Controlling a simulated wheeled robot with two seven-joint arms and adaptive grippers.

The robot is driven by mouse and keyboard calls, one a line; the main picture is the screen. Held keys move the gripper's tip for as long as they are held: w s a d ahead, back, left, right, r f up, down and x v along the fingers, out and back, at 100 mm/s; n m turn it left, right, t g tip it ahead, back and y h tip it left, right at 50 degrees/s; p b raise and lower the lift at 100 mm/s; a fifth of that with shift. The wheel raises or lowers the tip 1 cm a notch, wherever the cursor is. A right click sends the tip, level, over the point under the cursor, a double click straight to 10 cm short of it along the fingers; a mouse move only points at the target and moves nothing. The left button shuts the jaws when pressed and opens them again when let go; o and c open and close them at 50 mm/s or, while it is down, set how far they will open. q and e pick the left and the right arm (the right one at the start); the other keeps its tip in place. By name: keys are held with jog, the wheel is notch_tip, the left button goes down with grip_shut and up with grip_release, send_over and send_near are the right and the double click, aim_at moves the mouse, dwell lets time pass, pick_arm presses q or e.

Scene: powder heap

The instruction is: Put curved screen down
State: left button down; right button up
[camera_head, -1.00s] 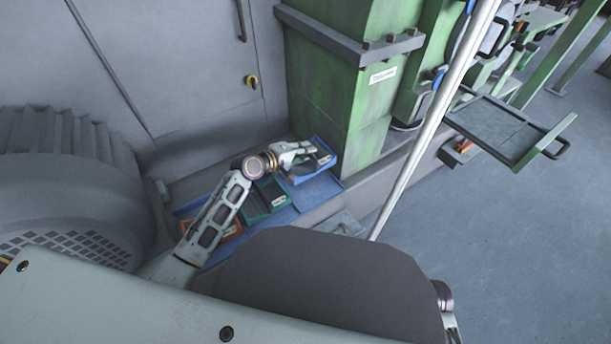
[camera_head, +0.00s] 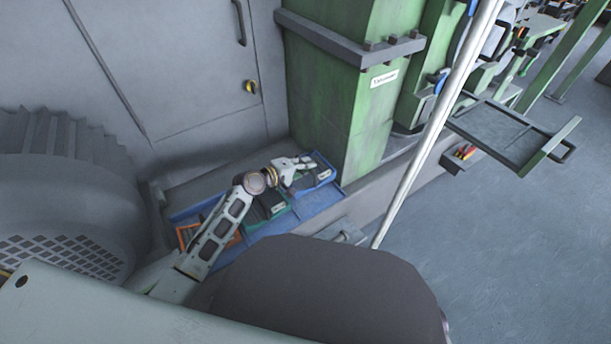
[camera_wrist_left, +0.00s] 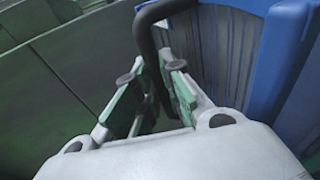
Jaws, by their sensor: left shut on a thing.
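My left gripper (camera_head: 304,163) is above the blue bin at the right end of the row, by the foot of the green column. The left wrist view shows its two green-lined fingers (camera_wrist_left: 153,95) shut on a dark curved handle (camera_wrist_left: 147,42). This handle seems to belong to the curved screen; I cannot clearly tell the screen's outline. A grey ribbed surface (camera_wrist_left: 222,50) with a blue wall (camera_wrist_left: 285,70) stands close behind and to the right of the fingers. My right gripper is not in view.
The blue bin (camera_head: 325,181), a green bin (camera_head: 275,212) and an orange bin (camera_head: 186,235) stand on a blue tray (camera_head: 318,203). The green column (camera_head: 335,110) rises just behind. A slanted metal pole (camera_head: 425,150) crosses on the right. Open floor (camera_head: 510,230) lies beyond it.

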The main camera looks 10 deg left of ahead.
aim_at(317, 168)
pick_arm(q)
jog(key=shift+f+b, duration=0.95)
jog(key=shift+f, duration=0.6)
jog(key=shift+f+b, duration=0.45)
jog(key=shift+f, duration=0.4)
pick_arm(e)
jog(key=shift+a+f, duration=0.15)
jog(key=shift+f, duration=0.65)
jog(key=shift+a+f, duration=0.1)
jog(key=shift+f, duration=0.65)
pick_arm(q)
jog(key=shift+f, duration=0.1)
jog(key=c, duration=1.5)
grip_release()
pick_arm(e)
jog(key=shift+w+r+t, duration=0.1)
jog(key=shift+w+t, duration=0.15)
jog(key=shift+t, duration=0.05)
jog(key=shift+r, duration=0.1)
